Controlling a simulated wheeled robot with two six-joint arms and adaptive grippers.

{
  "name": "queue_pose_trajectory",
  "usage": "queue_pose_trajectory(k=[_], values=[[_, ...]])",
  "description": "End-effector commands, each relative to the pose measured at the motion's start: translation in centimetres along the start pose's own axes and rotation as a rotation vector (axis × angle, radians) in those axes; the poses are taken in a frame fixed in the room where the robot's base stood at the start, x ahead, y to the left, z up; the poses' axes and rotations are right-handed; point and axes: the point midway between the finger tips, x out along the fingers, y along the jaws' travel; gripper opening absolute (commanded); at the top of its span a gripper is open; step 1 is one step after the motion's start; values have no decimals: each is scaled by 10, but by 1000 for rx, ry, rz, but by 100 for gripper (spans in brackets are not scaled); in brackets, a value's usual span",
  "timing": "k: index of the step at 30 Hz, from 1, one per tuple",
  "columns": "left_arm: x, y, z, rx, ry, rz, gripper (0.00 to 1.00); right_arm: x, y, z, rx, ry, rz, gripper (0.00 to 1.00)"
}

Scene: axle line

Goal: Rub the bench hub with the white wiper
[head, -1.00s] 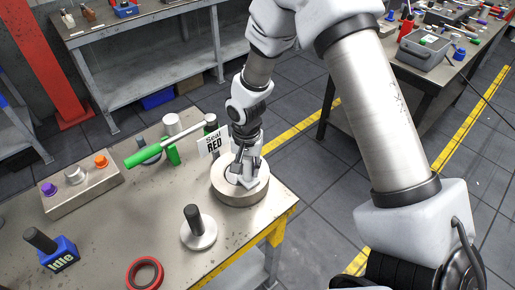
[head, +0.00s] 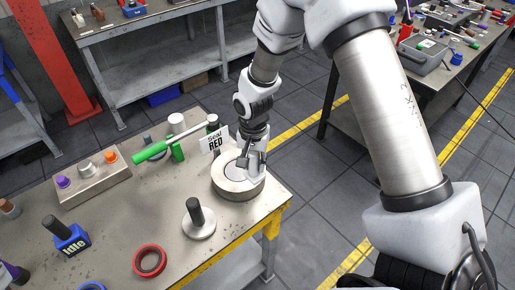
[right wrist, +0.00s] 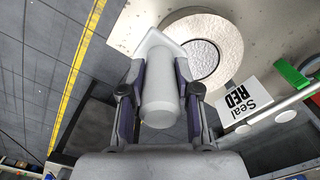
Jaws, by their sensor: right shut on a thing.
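The bench hub is a round metal ring with a pale disc in its middle (head: 228,187), near the right corner of the bench. It also shows in the right wrist view (right wrist: 226,28). My right gripper (head: 252,163) is shut on the white wiper (right wrist: 160,103), holding its thick round handle. The wiper's flat pad (right wrist: 155,42) overlaps the hub's edge in the right wrist view. In the head view it is over the hub's right side, partly hidden by the fingers. I cannot tell whether the pad touches the hub. My left gripper is not in view.
A "Seal RED" card (head: 214,140) and a green-handled tool (head: 152,151) stand close behind the hub. A spindle on a disc (head: 198,220), a red ring (head: 149,261), a blue "Idle" block (head: 72,240) and a knobbed box (head: 95,180) share the bench. Bare bench lies between them.

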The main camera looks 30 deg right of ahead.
Motion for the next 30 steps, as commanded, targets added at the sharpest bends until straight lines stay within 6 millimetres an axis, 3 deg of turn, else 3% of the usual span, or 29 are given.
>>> queue_pose_trajectory(k=[3,8,30], values=[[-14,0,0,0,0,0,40,-15,-1,0,-2,1,0,0],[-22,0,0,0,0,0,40,-24,-2,0,-4,0,0,0],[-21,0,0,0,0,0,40,-25,-3,0,-4,0,0,0]])
